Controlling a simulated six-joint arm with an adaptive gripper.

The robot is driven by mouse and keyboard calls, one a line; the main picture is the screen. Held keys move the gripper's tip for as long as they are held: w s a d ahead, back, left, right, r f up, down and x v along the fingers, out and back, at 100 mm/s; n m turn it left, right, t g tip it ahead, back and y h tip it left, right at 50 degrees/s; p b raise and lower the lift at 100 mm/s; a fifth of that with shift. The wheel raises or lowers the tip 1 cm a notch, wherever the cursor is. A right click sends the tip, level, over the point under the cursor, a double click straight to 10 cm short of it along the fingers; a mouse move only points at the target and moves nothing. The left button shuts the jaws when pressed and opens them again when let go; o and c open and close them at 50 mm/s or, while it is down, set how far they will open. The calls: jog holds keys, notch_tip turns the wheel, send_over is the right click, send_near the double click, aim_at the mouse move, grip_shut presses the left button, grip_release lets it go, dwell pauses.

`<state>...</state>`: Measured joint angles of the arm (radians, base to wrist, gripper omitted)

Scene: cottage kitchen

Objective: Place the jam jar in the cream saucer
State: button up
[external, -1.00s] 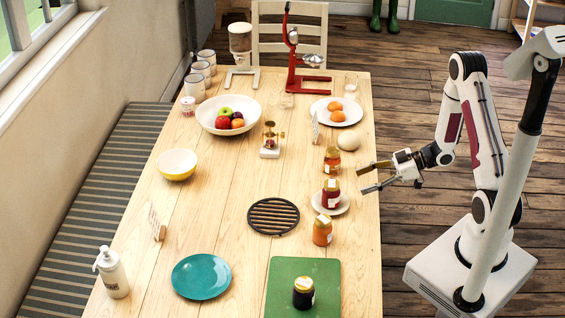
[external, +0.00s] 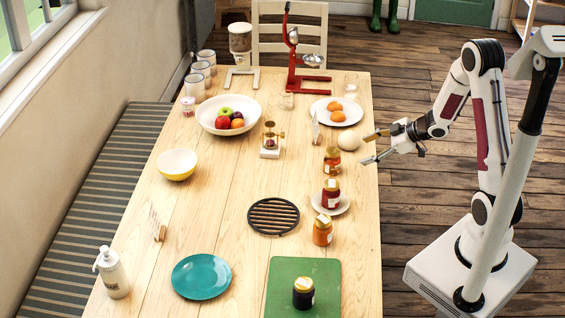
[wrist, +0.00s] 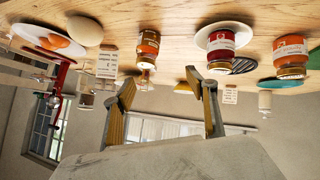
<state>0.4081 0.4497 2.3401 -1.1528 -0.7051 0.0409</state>
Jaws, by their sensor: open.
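A jar of dark red jam (external: 331,193) stands upright in the small cream saucer (external: 345,207), near the right edge of the table. In the wrist view, which shows the scene upside down, the red jar (wrist: 221,47) and the saucer (wrist: 203,39) show beyond the right finger. My gripper (external: 369,149) is open and empty at the table's right edge, farther back than the saucer and apart from the jar. Its two fingers also show in the wrist view (wrist: 160,81).
An orange jar (external: 331,159) stands behind the saucer, another (external: 322,231) in front. A dark jar (external: 303,293) stands on a green board (external: 325,275). A pale round object (external: 349,139) is close to my gripper. A black trivet (external: 273,216) lies left of the saucer.

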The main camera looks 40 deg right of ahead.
jog(key=s+d+r+m+h, duration=0.3)
jog(key=s+r+h, duration=0.1)
jog(key=r, duration=0.4)
jog(key=s+d+r+m+h, duration=0.25)
jog(key=s+r, duration=0.25)
jog(key=r, duration=0.3)
jog(key=s+a+r+m+g+y, duration=0.1)
jog(key=s+a, duration=0.4)
jog(key=s, duration=0.5)
jog(key=s+a+r+m+g+y, duration=0.1)
jog(key=s+a, duration=0.4)
jog(key=s, duration=0.5)
jog(key=shift+a+r+m+g, duration=0.3)
jog(key=shift+r+m+g, duration=0.1)
jog(key=shift+m+g, duration=0.5)
